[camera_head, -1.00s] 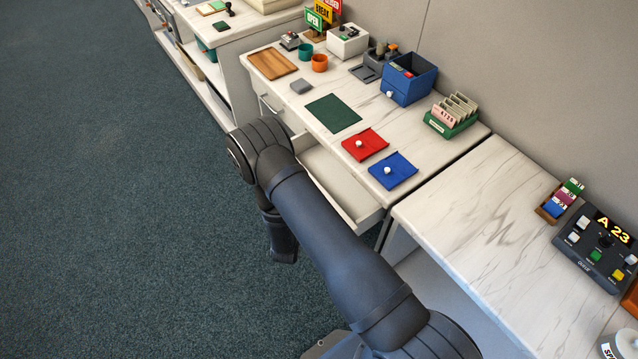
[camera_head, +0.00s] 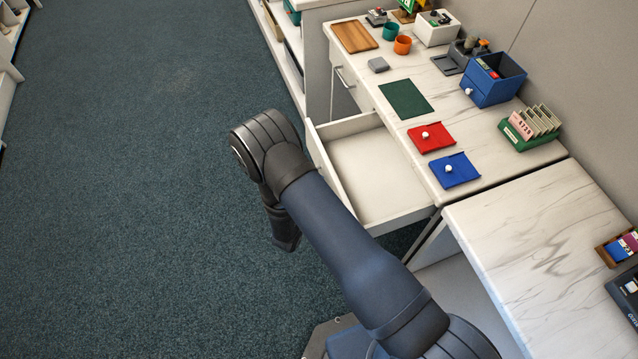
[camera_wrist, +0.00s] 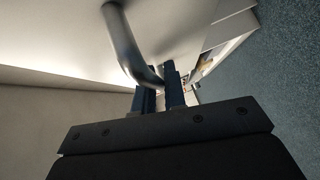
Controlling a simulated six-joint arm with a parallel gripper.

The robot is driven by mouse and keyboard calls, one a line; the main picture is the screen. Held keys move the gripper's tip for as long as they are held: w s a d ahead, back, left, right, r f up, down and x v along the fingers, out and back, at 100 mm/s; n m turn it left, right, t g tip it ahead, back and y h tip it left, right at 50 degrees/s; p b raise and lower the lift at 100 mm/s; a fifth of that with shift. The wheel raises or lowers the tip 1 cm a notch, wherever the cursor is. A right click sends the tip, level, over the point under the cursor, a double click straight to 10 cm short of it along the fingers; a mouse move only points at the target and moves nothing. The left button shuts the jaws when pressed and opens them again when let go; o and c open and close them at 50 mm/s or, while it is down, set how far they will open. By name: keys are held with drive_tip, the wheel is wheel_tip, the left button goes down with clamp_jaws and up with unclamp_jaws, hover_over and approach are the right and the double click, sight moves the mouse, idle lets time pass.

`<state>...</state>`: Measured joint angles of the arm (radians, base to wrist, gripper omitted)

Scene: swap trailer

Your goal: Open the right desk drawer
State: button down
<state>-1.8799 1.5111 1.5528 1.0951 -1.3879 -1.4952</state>
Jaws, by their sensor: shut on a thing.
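The right desk drawer (camera_head: 378,172) is pulled well out of the desk in the head view, its pale inside bare where I can see it. Its front panel is partly hidden behind my arm. In the wrist view the drawer's curved metal handle (camera_wrist: 128,50) comes down between the two dark fingers of my gripper (camera_wrist: 160,92), which are shut on it. In the head view my arm covers the gripper and the handle.
The desk top above carries a green mat (camera_head: 406,98), a red pad (camera_head: 432,137), a blue pad (camera_head: 455,170) and a blue box (camera_head: 492,82). A second marble-topped desk (camera_head: 530,235) stands at the right. The floor (camera_head: 130,200) at the left is clear.

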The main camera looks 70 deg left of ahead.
drive_tip(key=c, duration=1.8)
unclamp_jaws()
drive_tip(key=shift+o, duration=0.2)
drive_tip(key=v, duration=1.7)
drive_tip(key=shift+s, duration=0.2)
drive_tip(key=shift+w, duration=0.1)
drive_tip(key=x, duration=1.7)
drive_tip(key=shift+w, duration=0.1)
drive_tip(key=v, duration=1.7)
